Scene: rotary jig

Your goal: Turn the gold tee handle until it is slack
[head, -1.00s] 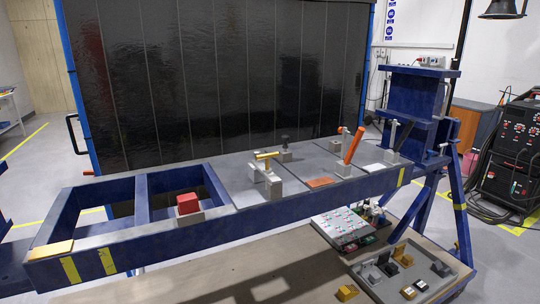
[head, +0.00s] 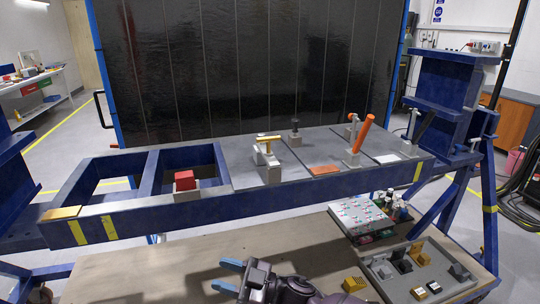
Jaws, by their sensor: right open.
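The gold tee handle (head: 268,139) tops a grey clamp block (head: 269,166) on the blue jig beam, near the middle of the picture. Its crossbar lies roughly level, left to right. Whether it is tight or slack cannot be told. My right gripper (head: 227,276) is at the bottom centre, over the wooden bench and well in front of and below the handle. Its blue-tipped fingers point left, stand apart and hold nothing. My left gripper is not in view.
A red block (head: 185,180) sits left of the handle. An orange lever (head: 364,134) and a grey tee handle (head: 413,124) stand to the right. The wooden bench (head: 135,275) is clear at left. A parts tray (head: 447,284) and a white board (head: 360,215) lie at right.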

